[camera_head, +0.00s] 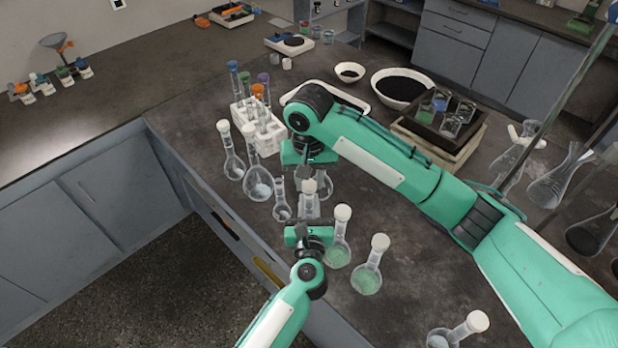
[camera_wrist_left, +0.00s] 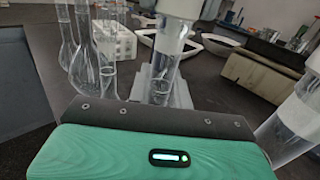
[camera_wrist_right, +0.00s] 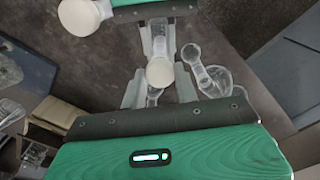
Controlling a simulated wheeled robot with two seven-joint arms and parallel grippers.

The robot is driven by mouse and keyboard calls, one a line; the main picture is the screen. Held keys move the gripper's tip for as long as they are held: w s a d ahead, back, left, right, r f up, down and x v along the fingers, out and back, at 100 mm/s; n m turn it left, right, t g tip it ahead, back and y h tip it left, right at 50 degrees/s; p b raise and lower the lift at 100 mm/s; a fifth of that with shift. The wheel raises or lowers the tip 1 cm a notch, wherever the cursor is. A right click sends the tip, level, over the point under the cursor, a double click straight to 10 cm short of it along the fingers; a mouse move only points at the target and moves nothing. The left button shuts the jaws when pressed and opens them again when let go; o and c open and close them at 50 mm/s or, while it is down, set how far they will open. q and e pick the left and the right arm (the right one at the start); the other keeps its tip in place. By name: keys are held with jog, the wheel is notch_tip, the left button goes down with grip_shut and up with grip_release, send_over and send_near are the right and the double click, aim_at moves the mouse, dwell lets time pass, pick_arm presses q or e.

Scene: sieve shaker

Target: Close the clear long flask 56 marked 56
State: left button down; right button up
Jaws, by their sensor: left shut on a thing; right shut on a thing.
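A clear long-necked flask (camera_wrist_left: 163,70) with a white cap (camera_head: 310,187) stands between my two grippers; its number cannot be read. My left gripper (camera_head: 309,208) is shut on its neck, with the fingers either side of the glass in the left wrist view. My right gripper (camera_head: 308,178) comes from the far side and is shut at the white cap, which also shows in the right wrist view (camera_wrist_right: 160,72). The cap is in line with the neck, at its top; I cannot tell how far it is seated. The grippers hide much of the flask body.
An uncapped flask (camera_head: 282,212) stands close left. A white rack (camera_head: 262,138) with tubes and a dark tray (camera_head: 410,122) are farther back. The counter edge is close in front.

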jog(key=o, duration=1)
notch_tip(320, 180, up, 12)
pick_arm(q)
jog(key=c, duration=1.2)
grip_release()
pick_arm(e)
notch_tip(320, 180, down, 4)
jog(key=b, duration=0.4)
pick_arm(q)
jog(key=shift+s, duration=6.9)
pick_arm(e)
jog(key=shift+f, duration=0.1)
pick_arm(q)
jog(key=shift+f, duration=0.1)
